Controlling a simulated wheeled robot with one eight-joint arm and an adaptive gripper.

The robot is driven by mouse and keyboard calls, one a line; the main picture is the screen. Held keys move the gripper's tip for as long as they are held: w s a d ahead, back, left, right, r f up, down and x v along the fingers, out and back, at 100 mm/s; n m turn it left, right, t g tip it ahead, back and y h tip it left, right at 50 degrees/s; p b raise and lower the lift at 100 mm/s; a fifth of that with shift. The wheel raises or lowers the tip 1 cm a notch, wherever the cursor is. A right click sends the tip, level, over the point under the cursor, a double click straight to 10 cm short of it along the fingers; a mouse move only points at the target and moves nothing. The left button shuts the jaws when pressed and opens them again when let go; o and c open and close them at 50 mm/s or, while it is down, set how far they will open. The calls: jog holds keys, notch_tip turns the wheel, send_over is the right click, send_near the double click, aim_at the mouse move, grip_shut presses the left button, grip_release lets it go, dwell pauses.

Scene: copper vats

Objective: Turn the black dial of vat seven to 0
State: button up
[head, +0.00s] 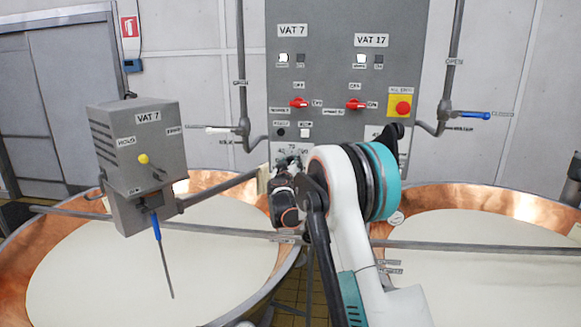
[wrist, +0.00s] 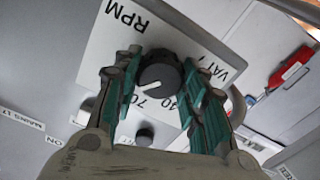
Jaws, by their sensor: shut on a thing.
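The black dial (wrist: 158,78) sits on a white plate (wrist: 115,48) lettered RPM and VAT 7 in the wrist view. Its white pointer line points to the lower left, near the printed 70; part of the scale is hidden. My gripper (wrist: 160,66) is shut on the dial, with one green-padded finger on each side of it. In the head view my gripper (head: 286,172) is at the lower left of the grey control panel (head: 334,75), under the VAT 7 column, and the dial is mostly hidden there.
Red switches (head: 299,103) and a yellow-backed red button (head: 403,107) are higher on the panel. A grey VAT 7 box (head: 140,145) with a yellow knob hangs at left. Copper vats of white liquid (head: 110,275) stand on both sides. Valve pipes with white and blue handles (head: 475,115) flank the panel.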

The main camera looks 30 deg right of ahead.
jog(key=n+b, duration=0.3)
jog(key=n, duration=0.9)
jog(key=n+b, duration=0.3)
jog(key=n, duration=1)
jog(key=shift+f+n, duration=0.2)
jog(key=shift+n, duration=0.1)
dwell(0.4)
jog(key=o, duration=1.1)
jog(key=shift+c, duration=0.2)
jog(key=shift+a, duration=0.1)
